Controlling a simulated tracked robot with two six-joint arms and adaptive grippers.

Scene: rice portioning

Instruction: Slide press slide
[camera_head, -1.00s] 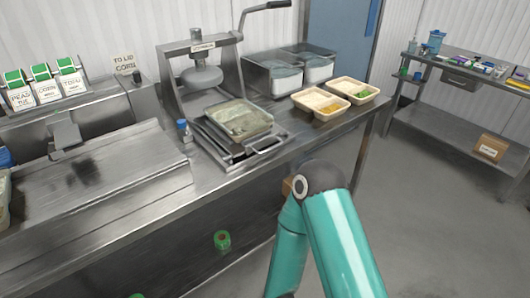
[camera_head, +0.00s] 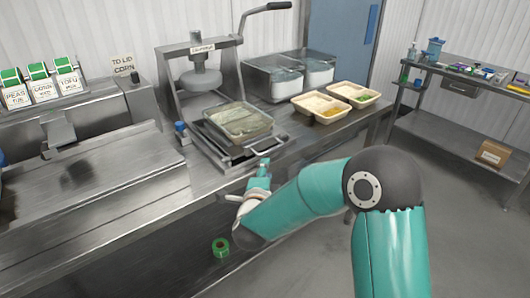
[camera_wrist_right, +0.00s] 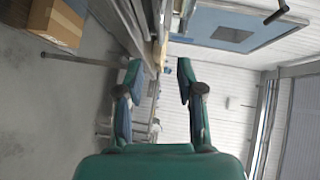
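A metal press (camera_head: 200,75) with a long lever handle (camera_head: 265,8) stands at the back of the steel counter, its round plate raised. In front of it is a sliding metal tray (camera_head: 222,158) with a handle on its front right side, pulled out from under the plate. A clear rectangular container (camera_head: 238,120) sits on the tray. My right gripper (camera_head: 262,168) is just in front of the tray handle, apart from it as far as I can tell. In the right wrist view the right gripper (camera_wrist_right: 158,75) has its fingers apart with nothing between them. My left gripper is not in view.
Two food trays (camera_head: 320,106) and clear bins (camera_head: 275,78) stand right of the press. A small blue-capped bottle (camera_head: 181,131) stands left of the tray. A green roll (camera_head: 221,246) is below the counter. A shelf table (camera_head: 450,90) stands at right.

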